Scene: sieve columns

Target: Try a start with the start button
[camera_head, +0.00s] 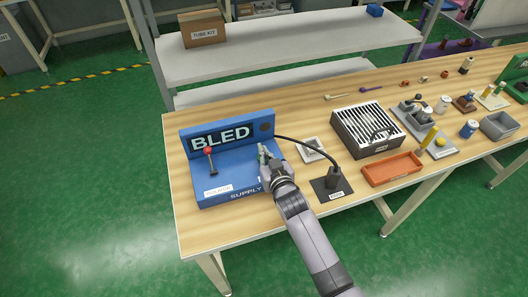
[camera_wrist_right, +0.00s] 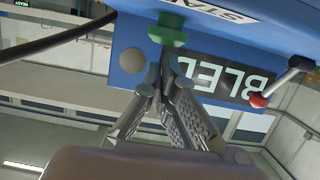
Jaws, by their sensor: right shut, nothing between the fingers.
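The start button is a green knob (camera_wrist_right: 172,30) beside a label reading "STAR…" on the blue supply box (camera_head: 231,187). My right gripper (camera_head: 263,153) is over the right part of the box and largely hides the button in the head view. In the right wrist view, the gripper's fingertips (camera_wrist_right: 166,58) are together and empty, right at the button; I cannot tell whether they touch it. The box's display (camera_head: 221,137) reads "BLED". A round grey lamp or disc (camera_head: 265,127) beside it looks unlit. A red-knobbed lever (camera_head: 208,150) stands at the left. My left gripper is not in view.
A black cable (camera_head: 310,142) arches from the box to a dark plug block (camera_head: 334,178) right of my arm. A slotted metal box (camera_head: 367,129) and orange tray (camera_head: 392,169) stand farther right. The wooden bench (camera_head: 186,222) is clear along its front left edge.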

